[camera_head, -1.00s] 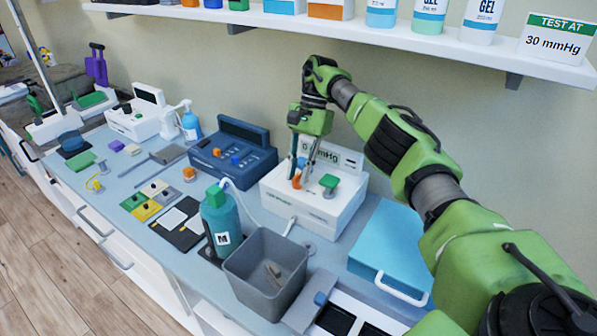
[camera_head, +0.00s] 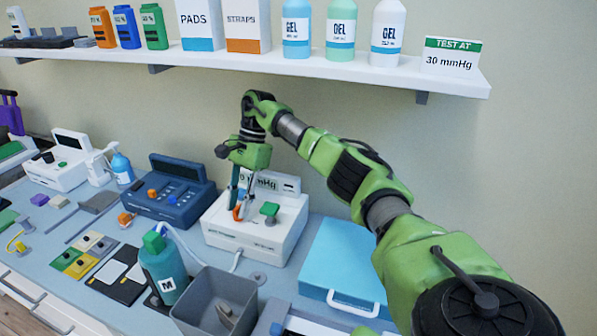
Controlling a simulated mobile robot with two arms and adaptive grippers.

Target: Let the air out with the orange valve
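My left gripper is not in view.
A sign reading "TEST AT 30 mmHg" (camera_head: 451,58) stands on the shelf (camera_head: 330,70) above. A blue case (camera_head: 344,262) lies right of the unit and a grey bin (camera_head: 214,298) stands in front. A dark blue device (camera_head: 172,194) is to the left.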

